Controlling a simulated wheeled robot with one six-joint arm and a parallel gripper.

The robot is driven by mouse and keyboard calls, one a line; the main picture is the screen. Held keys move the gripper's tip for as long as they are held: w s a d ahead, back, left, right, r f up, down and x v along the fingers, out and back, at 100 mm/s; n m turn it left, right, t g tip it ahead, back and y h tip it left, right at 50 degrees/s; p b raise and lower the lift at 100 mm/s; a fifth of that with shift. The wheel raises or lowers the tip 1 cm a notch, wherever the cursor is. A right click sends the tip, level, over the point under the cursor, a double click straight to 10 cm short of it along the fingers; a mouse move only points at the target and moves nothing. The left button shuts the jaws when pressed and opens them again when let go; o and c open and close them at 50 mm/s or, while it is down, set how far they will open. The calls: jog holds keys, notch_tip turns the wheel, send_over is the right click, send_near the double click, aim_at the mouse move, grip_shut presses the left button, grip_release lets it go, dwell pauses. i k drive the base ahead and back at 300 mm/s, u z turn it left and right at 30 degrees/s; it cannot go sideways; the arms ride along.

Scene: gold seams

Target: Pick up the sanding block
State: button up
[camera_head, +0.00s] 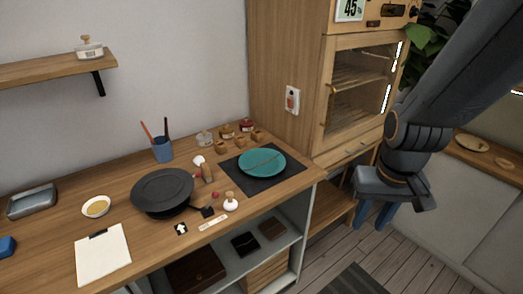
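I cannot single out the sanding block with certainty. A small blue block (7,246) lies at the left end of the wooden worktop (60,215), cut by the picture edge. A black block-like item (245,243) and a brown one (272,228) lie on the grey shelf under the worktop. My gripper (374,218) hangs at the right, in front of the cabinet and clear of the worktop. Its two blue fingers point down and stand apart, with nothing seen between them.
A dark pan (162,190), a teal plate (262,162) on a dark mat (240,184), a clipboard (103,255), a gold-filled bowl (96,207), a grey tin (33,201) and a blue cup (162,150) occupy the worktop. A glass-fronted cabinet (345,142) stands right.

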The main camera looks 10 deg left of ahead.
aim_at(221, 148)
jog(key=z, duration=0.1)
jog(key=i, duration=0.8)
jog(key=u, duration=1.15)
jog(key=i, duration=0.3)
jog(key=u, duration=0.3)
